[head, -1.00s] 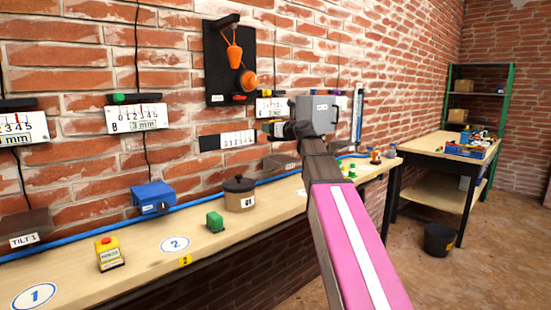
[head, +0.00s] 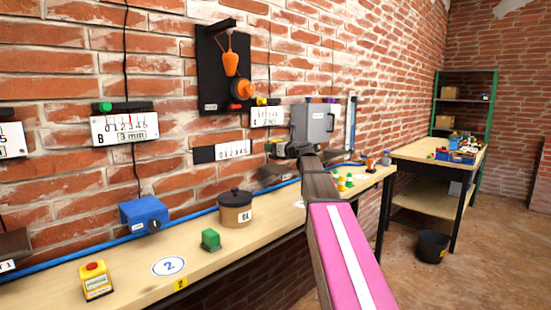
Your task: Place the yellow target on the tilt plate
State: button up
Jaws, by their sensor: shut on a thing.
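My gripper (head: 283,150) is in the middle of the head view, above the far part of the long bench and in front of the brick wall. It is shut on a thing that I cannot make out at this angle. I cannot pick out the yellow target. A dark sloped plate (head: 275,177) sits against the wall just below my gripper, partly hidden by my arm; it looks like a tilt plate. Another dark sloped plate (head: 14,244) with a white label is cut off at the left edge.
The bench holds a yellow box with a red button (head: 96,281), a green block (head: 210,239), a brown lidded pot (head: 235,208) and a blue box (head: 141,215). Small coloured pieces (head: 345,182) stand beyond my arm. A black bucket (head: 432,246) is on the floor.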

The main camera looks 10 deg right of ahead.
jog(key=shift+w+d+f, duration=0.35)
jog(key=shift+w+d, duration=0.05)
jog(key=shift+f, duration=2)
jog(key=shift+f, duration=0.15)
jog(key=o, duration=1)
jog(key=shift+o, duration=0.2)
jog(key=v, duration=1.2)
